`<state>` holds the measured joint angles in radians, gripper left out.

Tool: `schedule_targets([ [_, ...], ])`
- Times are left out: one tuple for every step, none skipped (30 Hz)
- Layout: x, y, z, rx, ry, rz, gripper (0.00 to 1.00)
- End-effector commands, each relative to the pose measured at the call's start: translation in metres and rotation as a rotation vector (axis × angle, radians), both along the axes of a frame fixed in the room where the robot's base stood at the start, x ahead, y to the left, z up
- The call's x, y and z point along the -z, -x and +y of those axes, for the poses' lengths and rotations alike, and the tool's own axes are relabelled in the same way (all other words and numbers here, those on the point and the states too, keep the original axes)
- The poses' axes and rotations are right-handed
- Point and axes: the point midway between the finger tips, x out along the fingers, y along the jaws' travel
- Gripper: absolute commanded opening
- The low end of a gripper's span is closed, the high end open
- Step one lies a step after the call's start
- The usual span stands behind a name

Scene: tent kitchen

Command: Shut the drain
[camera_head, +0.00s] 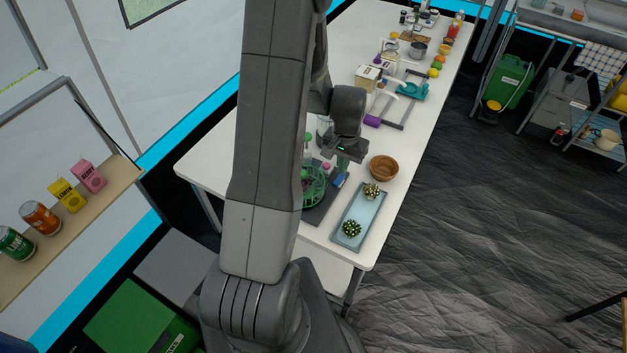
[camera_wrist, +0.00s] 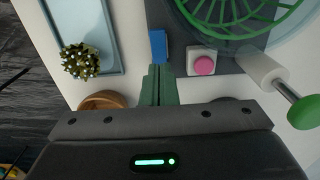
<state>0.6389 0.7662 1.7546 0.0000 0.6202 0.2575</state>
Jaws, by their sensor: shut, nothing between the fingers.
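A dark grey base plate (camera_wrist: 228,64) holds a clear bowl with a green ribbed basket (camera_wrist: 240,14), also in the head view (camera_head: 314,192), partly behind my arm. On the plate are a blue block-like piece (camera_wrist: 158,46), also in the head view (camera_head: 338,181), and a pink button (camera_wrist: 204,66) on a white block. A white cylinder with a green knob (camera_wrist: 303,112) sticks out at the right of the wrist view. I cannot tell which part is the drain. My gripper (camera_wrist: 158,72) is shut and empty, its tips close to the blue piece; contact is unclear.
A blue-grey tray (camera_head: 370,216) with two small potted plants and a brown wooden bowl (camera_head: 383,167) are beside the plate. Further along the white table (camera_head: 411,123) stand several kitchen items. Open dark floor (camera_head: 480,230) lies right of the table.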

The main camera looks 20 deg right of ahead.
Motion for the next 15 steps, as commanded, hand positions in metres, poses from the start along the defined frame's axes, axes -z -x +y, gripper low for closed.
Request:
schedule_targets([
  [-0.008, 0.000, 0.000, 0.000, 0.001, -0.001, 0.00],
  [-0.010, 0.000, 0.000, 0.000, 0.001, -0.001, 0.00],
  [-0.013, 0.000, 0.000, 0.000, 0.000, 0.000, 0.00],
  [-0.015, 0.000, 0.000, 0.000, 0.000, 0.000, 0.00],
  [-0.018, 0.000, 0.000, 0.000, 0.000, 0.000, 0.00],
  [-0.021, 0.000, 0.000, 0.000, 0.000, 0.000, 0.00],
  [-0.023, 0.000, 0.000, 0.000, 0.000, 0.000, 0.00],
  [-0.026, 0.000, 0.000, 0.000, 0.000, 0.000, 0.00],
  [-0.029, 0.000, 0.000, 0.000, 0.000, 0.000, 0.00],
  [-0.032, 0.000, 0.000, 0.000, 0.001, -0.001, 0.00],
  [-0.034, 0.000, 0.000, 0.000, 0.001, -0.001, 0.00],
  [-0.037, 0.000, 0.000, 0.000, 0.001, -0.001, 0.00],
  [-0.040, 0.000, 0.000, 0.000, 0.001, -0.001, 0.00],
  [-0.042, 0.000, 0.000, 0.000, 0.001, -0.001, 0.00],
  [-0.045, 0.000, 0.000, 0.000, 0.000, 0.000, 0.00],
])
